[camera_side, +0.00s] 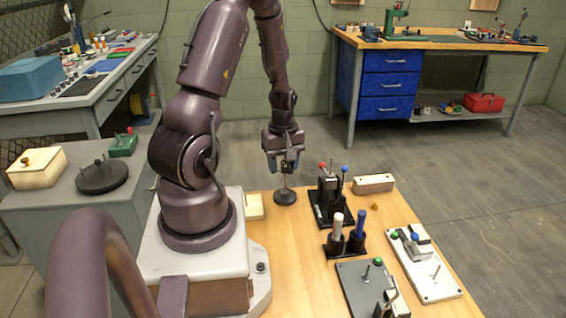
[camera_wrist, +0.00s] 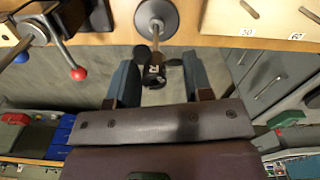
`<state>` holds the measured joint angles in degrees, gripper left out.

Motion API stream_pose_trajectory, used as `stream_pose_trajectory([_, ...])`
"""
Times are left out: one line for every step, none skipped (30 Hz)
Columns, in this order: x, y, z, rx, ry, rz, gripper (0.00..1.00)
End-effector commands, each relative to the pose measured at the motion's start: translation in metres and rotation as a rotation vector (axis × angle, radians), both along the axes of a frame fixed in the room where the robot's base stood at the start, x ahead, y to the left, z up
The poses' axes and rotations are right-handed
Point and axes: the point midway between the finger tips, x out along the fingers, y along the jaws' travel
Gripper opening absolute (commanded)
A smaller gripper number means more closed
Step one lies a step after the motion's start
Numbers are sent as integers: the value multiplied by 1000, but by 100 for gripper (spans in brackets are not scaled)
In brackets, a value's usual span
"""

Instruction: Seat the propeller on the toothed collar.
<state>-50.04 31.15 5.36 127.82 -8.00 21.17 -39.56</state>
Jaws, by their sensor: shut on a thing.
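My gripper (camera_side: 284,164) points down over the wooden table, above a round dark stand (camera_side: 285,198). In the wrist view my gripper (camera_wrist: 159,64) has its two blue-grey fingers either side of a small dark part with black lobes and a hub marked "R", which looks like the propeller (camera_wrist: 153,76). The gripper is shut on it. The stand shows at the top of the wrist view (camera_wrist: 172,13) with a thin silver post (camera_wrist: 155,27) rising from it. The propeller appears just short of the post's tip in that view; whether they touch is unclear. I cannot make out the collar's teeth.
Right of the stand is a black fixture (camera_side: 330,200) with red and blue balls. Nearer are a holder (camera_side: 347,246) with white and blue cylinders, a grey plate (camera_side: 358,280) and a white plate (camera_side: 440,285). A pale block (camera_side: 253,207) lies left of the stand.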

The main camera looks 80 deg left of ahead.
Motion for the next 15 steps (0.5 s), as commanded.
stream_pose_trajectory([0, 0, 0, 0, 0, 0, 25])
stream_pose_trajectory([0, 0, 0, 0, 0, 0, 25])
stream_pose_trajectory([0, 0, 0, 0, 0, 0, 25])
stream_pose_trajectory([0, 0, 0, 0, 0, 0, 25])
stream_pose_trajectory([0, 0, 0, 0, 0, 0, 25])
stream_pose_trajectory([0, 0, -1, 0, 0, 0, 25])
stream_pose_trajectory([0, 0, -1, -1, 0, 0, 25])
stream_pose_trajectory([0, 0, -1, -1, 0, 0, 25])
stream_pose_trajectory([0, 0, -2, -1, 1, 0, 25])
stream_pose_trajectory([0, 0, -3, -1, 1, 0, 25])
stream_pose_trajectory([0, 0, -4, -1, 1, 0, 25])
stream_pose_trajectory([0, 0, -5, -2, 1, 1, 25])
stream_pose_trajectory([0, 0, -6, -2, 1, 1, 25])
stream_pose_trajectory([0, 0, -7, -2, 1, 1, 25])
stream_pose_trajectory([0, 0, -8, -2, 1, 1, 25])
